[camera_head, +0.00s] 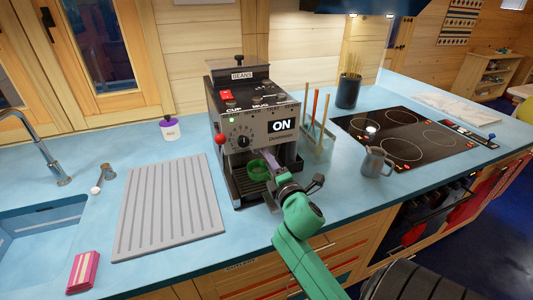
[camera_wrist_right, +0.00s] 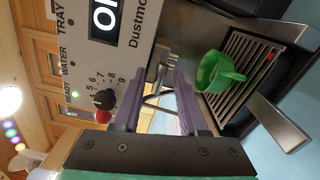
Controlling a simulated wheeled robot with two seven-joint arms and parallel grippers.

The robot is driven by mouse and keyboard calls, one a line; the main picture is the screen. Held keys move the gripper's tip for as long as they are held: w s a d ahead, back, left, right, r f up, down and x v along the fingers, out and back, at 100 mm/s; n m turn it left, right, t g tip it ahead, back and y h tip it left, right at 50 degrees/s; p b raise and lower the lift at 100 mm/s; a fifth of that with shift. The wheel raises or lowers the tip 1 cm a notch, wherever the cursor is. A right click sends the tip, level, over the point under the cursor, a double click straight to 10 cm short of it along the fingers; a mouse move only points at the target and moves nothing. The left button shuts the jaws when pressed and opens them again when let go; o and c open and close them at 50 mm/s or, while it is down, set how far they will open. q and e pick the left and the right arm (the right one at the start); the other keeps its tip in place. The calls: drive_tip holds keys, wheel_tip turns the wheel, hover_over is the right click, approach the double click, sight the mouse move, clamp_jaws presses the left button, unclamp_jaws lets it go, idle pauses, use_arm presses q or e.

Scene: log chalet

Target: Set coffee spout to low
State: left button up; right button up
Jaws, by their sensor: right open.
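The coffee machine (camera_head: 226,104) stands on the blue counter, with a lit ON display on its front. My right gripper (camera_head: 268,158) is at the machine's front, below the display and close to the spout area. In the right wrist view, its two purple fingers (camera_wrist_right: 163,82) are apart, with a thin bent metal part (camera_wrist_right: 152,98) showing between them. I cannot tell whether either finger touches it. The spout itself is mostly hidden, and its height cannot be told. A green cup (camera_head: 257,171) sits on the drip tray beside the gripper; it also shows in the right wrist view (camera_wrist_right: 216,72). My left gripper is out of view.
A red-knobbed lever (camera_head: 220,139) and a dial (camera_head: 243,141) are at the machine's left front. A glass holder with sticks (camera_head: 317,142) and a grey jug (camera_head: 375,162) stand to the right. A ridged grey draining board (camera_head: 168,210) lies to the left.

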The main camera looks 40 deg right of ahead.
drive_tip(key=shift+x, duration=1.1)
drive_tip(key=shift+a, duration=0.1)
drive_tip(key=shift+s, duration=0.1)
clamp_jaws()
drive_tip(key=shift+f, duration=0.1)
